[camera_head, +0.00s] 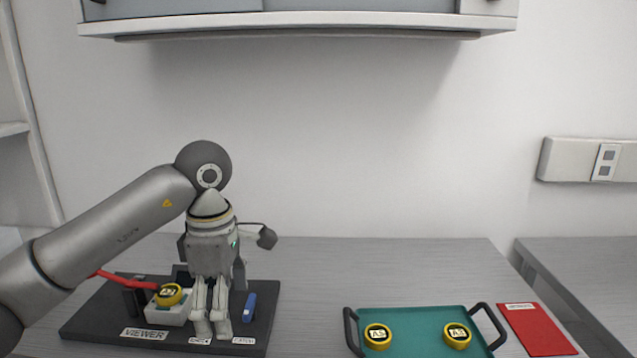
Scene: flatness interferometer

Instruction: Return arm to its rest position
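My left arm comes in from the left, and its gripper (211,328) points straight down over the front of the black viewer base (98,318). Its two fingers are close together, with the tips just behind the small labels on the base's front edge. Whether they are open a little or shut is unclear, and no object shows between them. Left of the fingers, a yellow-ringed disc (169,294) marked "AS" sits on a white block (166,315). A blue piece (249,307) stands right of the fingers. My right gripper is not in view.
A teal tray (417,333) with black handles holds two yellow-ringed discs (377,336) (457,335). A red labelled mat (537,330) lies right of it. A wall cabinet (300,22) hangs above. The grey table (380,270) is clear behind the tray.

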